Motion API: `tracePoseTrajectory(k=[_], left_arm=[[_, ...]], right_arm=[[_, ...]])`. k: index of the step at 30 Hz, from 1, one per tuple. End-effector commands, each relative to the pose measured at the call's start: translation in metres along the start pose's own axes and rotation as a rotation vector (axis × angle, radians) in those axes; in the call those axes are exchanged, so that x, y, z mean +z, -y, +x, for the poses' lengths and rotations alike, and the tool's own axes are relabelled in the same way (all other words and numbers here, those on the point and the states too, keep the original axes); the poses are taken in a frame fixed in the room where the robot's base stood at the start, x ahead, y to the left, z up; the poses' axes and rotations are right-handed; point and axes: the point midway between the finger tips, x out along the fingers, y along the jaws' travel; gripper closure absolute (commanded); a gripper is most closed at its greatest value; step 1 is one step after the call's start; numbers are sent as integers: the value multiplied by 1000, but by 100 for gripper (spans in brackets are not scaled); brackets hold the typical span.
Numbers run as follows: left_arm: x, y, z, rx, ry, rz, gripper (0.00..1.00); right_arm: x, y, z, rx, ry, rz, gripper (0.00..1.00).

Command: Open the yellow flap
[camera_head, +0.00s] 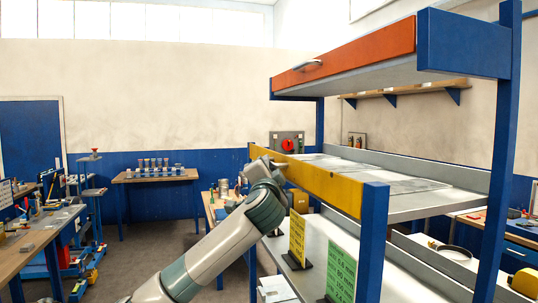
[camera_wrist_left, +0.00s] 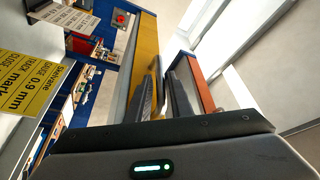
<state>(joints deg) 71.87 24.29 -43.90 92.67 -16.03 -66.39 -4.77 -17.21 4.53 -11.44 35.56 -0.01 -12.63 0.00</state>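The yellow flap (camera_head: 335,188) is a long panel along the front of the middle shelf level; it also shows in the left wrist view (camera_wrist_left: 145,45). My left gripper (camera_head: 277,167) is at the flap's far left part, touching or very close to it, and covers that stretch. In the left wrist view the dark fingers of my left gripper (camera_wrist_left: 168,85) stand close together with a narrow gap, beside the yellow panel. My right gripper is not in view.
An orange flap (camera_head: 350,55) with a metal handle is on the level above. Blue posts (camera_head: 371,240) frame the shelf. Yellow and green signs (camera_head: 342,268) stand on the level below, close to my left arm.

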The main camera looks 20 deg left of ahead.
Motion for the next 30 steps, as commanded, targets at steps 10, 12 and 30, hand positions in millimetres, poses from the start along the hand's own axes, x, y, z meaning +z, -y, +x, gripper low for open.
tracePoseTrajectory(k=[10,12,30], left_arm=[[-1,0,26,0,-1,1,81],[0,0,26,0,-1,0,81],[1,-1,26,-1,0,-4,100]], right_arm=[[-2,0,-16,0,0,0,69],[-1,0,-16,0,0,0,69],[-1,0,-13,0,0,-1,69]])
